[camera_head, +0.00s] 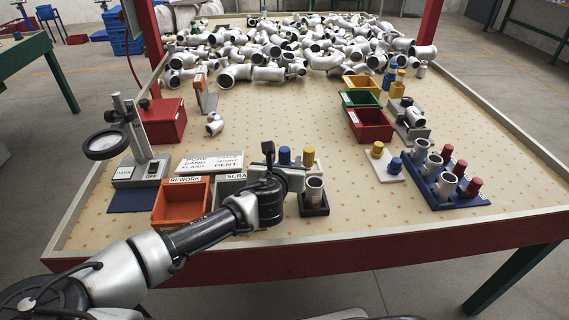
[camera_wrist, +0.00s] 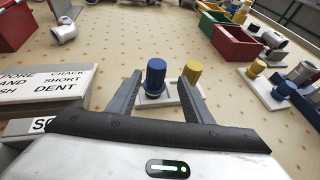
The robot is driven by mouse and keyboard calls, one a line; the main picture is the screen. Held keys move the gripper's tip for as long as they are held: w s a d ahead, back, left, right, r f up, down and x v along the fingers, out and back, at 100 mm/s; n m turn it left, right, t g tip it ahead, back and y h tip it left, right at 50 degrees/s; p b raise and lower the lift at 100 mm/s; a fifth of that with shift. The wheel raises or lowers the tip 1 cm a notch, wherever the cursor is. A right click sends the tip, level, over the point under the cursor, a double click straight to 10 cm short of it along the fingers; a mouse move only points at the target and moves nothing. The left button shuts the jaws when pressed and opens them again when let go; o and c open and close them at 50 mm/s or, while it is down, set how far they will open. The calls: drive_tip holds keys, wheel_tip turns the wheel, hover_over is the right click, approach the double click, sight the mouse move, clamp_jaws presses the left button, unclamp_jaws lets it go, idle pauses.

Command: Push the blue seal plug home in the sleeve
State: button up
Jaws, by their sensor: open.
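A blue plug (camera_head: 284,155) stands upright beside a yellow plug (camera_head: 308,155) near the table's front middle. In the wrist view the blue plug (camera_wrist: 155,75) shows between my fingertips, with the yellow plug (camera_wrist: 192,72) just right of them; both are on a white plate (camera_wrist: 150,98). My gripper (camera_head: 283,167) is open and empty; whether its fingers are level with the blue plug or short of it I cannot tell. A grey metal sleeve (camera_head: 314,188) stands upright in a black holder (camera_head: 314,209), just right of my gripper. The wrist view does not show this sleeve.
An orange REWORK bin (camera_head: 180,203) and a grey SCRAP bin are to the left, the latter partly behind my arm. Right are another white plate (camera_head: 388,172) with yellow and blue plugs, and a blue rack (camera_head: 452,200) with sleeves and red plugs. Pipe castings (camera_head: 290,50) fill the back.

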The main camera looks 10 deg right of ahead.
sight(284, 157)
drive_tip(key=x, duration=0.1)
drive_tip(key=b+x, duration=0.1)
drive_tip(key=x, duration=0.3)
drive_tip(key=shift+w+a+b, duration=0.25)
drive_tip(key=shift+b, duration=0.05)
drive_tip(key=shift+c, duration=0.3)
drive_tip(key=c, duration=1.1)
